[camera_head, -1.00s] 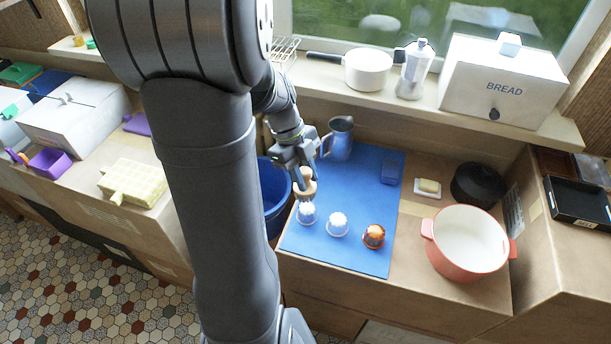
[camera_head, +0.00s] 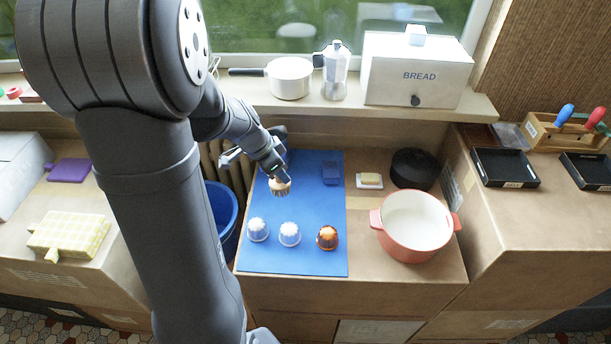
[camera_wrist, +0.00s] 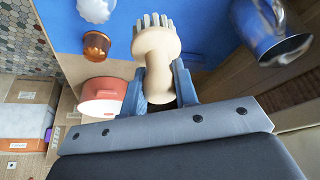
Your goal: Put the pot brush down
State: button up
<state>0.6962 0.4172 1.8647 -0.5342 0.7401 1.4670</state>
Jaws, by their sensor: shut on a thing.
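The pot brush (camera_wrist: 156,46) has a pale wooden knob and stiff light bristles. My gripper (camera_wrist: 158,92) is shut on its wooden knob. In the head view the brush (camera_head: 281,188) hangs bristles down over the left part of the blue mat (camera_head: 300,256), behind the row of cups. I cannot tell whether the bristles touch the mat. My gripper (camera_head: 274,170) also shows there at the end of my arm.
Two clear ribbed cups (camera_head: 258,229) (camera_head: 289,234) and an orange one (camera_head: 327,237) stand along the mat's front. A metal jug (camera_wrist: 270,28) is close by. A coral pot (camera_head: 415,243) stands right of the mat.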

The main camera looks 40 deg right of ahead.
jog(key=s+d+n+t+y, duration=0.1)
jog(key=s+d+n+t, duration=0.1)
jog(key=d+n, duration=0.5)
jog(key=s+d+n+t, duration=0.2)
jog(key=s+d+n, duration=0.15)
jog(key=d, duration=0.65)
jog(key=shift+n, duration=0.35)
jog(key=shift+w+a+f, duration=0.3)
jog(key=shift+w+f, duration=1.45)
jog(key=shift+w, duration=0.3)
jog(key=shift+w+a+f, duration=0.3)
jog(key=shift+w+f, duration=1.4)
jog(key=shift+w, duration=0.3)
jog(key=shift+w+a+f, duration=0.3)
jog(key=shift+w+f, duration=1.45)
jog(key=shift+w, duration=0.3)
jog(key=shift+f, duration=0.1)
jog(key=o, duration=1)
jog(key=shift+o, duration=0.2)
